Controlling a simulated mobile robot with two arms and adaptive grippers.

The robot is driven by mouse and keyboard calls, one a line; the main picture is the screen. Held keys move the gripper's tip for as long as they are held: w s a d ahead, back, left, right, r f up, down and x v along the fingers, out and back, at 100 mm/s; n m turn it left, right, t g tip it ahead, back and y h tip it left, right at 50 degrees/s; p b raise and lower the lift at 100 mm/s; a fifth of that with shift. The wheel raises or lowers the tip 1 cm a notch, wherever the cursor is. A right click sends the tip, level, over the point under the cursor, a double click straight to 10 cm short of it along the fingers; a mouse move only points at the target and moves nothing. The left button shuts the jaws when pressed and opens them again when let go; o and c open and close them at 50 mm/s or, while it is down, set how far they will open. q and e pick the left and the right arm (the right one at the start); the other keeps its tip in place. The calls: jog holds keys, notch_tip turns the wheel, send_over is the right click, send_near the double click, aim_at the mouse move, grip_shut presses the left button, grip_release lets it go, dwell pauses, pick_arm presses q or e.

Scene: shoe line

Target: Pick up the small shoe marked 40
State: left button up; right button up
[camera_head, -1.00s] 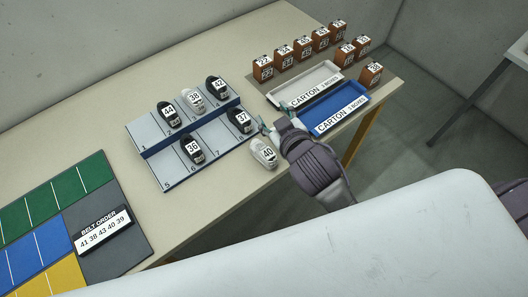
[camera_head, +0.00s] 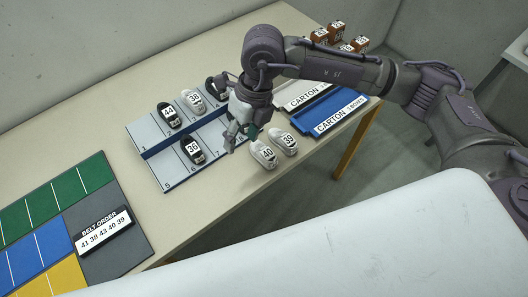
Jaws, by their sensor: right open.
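The small white shoe marked 40 (camera_head: 264,154) lies on the table near its front edge, just right of the numbered rack (camera_head: 172,168). A similar white shoe marked 39 (camera_head: 284,142) lies close to its right. My right gripper (camera_head: 241,138) is open and points down over the right part of the rack, a little left of and behind the shoe marked 40. I see nothing held in it. It hides the place where the shoe marked 37 was. My left gripper is not in view.
The rack holds shoes marked 44 (camera_head: 169,115), 38 (camera_head: 193,101) and 36 (camera_head: 193,150), and a partly hidden dark one (camera_head: 212,88). A blue carton tray (camera_head: 350,105) stands right. The belt order board (camera_head: 103,232) lies front left.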

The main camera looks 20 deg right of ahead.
jog(key=w+d+t+h, duration=0.1)
jog(key=w+d+h, duration=0.2)
jog(key=d, duration=0.3)
jog(key=p, duration=0.2)
send_over(264, 149)
jog(key=shift+m, duration=0.4)
jog(key=f, duration=0.7)
jog(key=shift+s+d, duration=0.15)
jog(key=shift+s, duration=0.05)
jog(key=shift+f, duration=0.35)
jog(key=shift+f+p, duration=0.4)
jog(key=shift+f, duration=0.15)
jog(key=f, duration=0.2)
jog(key=f+p, duration=0.1)
jog(key=shift+w+f, duration=0.2)
jog(key=shift+f, duration=0.5)
jog(key=c, duration=0.9)
jog(key=shift+r, duration=0.15)
